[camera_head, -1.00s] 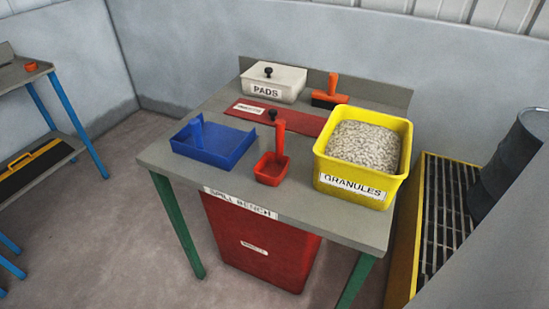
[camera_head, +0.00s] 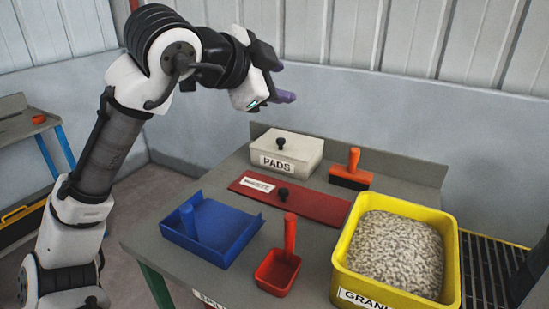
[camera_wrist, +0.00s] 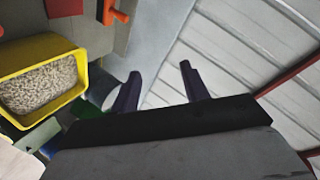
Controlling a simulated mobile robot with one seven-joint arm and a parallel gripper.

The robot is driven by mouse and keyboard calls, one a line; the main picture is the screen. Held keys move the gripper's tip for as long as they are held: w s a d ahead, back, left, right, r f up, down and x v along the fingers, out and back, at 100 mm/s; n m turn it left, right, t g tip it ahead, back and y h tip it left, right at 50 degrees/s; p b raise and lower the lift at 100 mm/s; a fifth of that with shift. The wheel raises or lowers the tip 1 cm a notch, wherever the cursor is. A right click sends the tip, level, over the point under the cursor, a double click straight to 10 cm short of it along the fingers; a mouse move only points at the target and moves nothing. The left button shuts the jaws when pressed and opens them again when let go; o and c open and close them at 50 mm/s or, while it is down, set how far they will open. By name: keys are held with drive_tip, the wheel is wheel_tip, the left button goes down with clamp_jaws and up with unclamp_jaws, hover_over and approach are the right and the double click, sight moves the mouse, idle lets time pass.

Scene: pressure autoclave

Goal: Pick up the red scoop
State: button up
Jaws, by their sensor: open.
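The red scoop (camera_head: 278,271) stands on the front part of the grey bench, between the blue dustpan and the yellow granules bin. Its square bowl rests on the bench and its red handle rises upright from the back. My gripper (camera_head: 284,97) is raised high above the back left of the bench, far from the scoop. In the wrist view its two dark purple fingers (camera_wrist: 158,82) are spread apart with nothing between them. I cannot make out the scoop in the wrist view.
The blue dustpan (camera_head: 234,231) lies left of the scoop. The yellow bin (camera_head: 341,250) of granules stands close on its right and also shows in the wrist view (camera_wrist: 78,58). Behind are a red lid (camera_head: 312,203) with a black knob, a white PADS box (camera_head: 287,164) and an orange-handled brush (camera_head: 350,174).

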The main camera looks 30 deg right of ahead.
drive_tip(key=s+d+f+m+g+y, duration=0.2)
drive_tip(key=s+f+g+y, duration=0.15)
drive_tip(key=f+y, duration=0.35)
drive_tip(key=m+y, duration=0.2)
drive_tip(key=y, duration=0.3)
hover_over(290, 229)
drive_tip(key=shift+g, duration=0.45)
drive_tip(key=f, duration=0.4)
drive_tip(key=w+f, duration=0.1)
drive_tip(key=f, duration=0.1)
drive_tip(key=shift+d+b, duration=0.2)
drive_tip(key=shift+b, duration=0.15)
drive_tip(key=shift+s+a+f+y, duration=0.1)
drive_tip(key=shift+a+f+y, duration=0.05)
drive_tip(key=shift+f+y, duration=0.15)
wheel_tip(290, 229, down, 8)
drive_tip(key=shift+r+b, duration=0.1)
drive_tip(key=shift+b, duration=0.55)
drive_tip(key=shift+d+f, duration=0.15)
drive_tip(key=shift+f, duration=1.25)
drive_tip(key=shift+d+f, duration=0.15)
drive_tip(key=shift+f, duration=1.25)
clamp_jaws()
